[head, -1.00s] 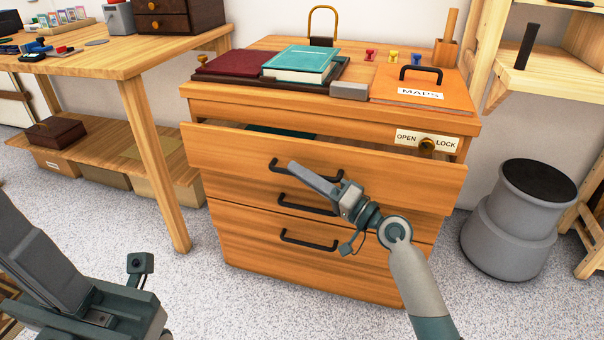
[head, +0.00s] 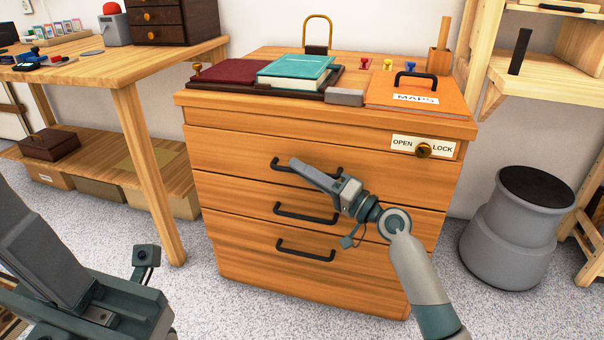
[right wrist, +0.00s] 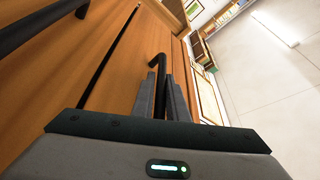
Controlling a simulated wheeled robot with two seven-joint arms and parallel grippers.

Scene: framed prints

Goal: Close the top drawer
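The wooden cabinet's top drawer (head: 400,175) looks flush with the drawer fronts below it, and no gap shows above it. Its black handle (head: 283,164) is partly hidden by my right gripper (head: 300,168). In the right wrist view the handle (right wrist: 158,62) runs down between the two close-set fingers of that gripper (right wrist: 162,95), which looks shut on it. My left gripper (head: 45,245) is at the lower left, away from the cabinet; its finger opening cannot be made out.
Books (head: 295,70) and an orange MAPS case (head: 420,93) lie on the cabinet top. A workbench (head: 120,70) stands left, a grey stool (head: 515,230) right. Speckled floor is clear in front.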

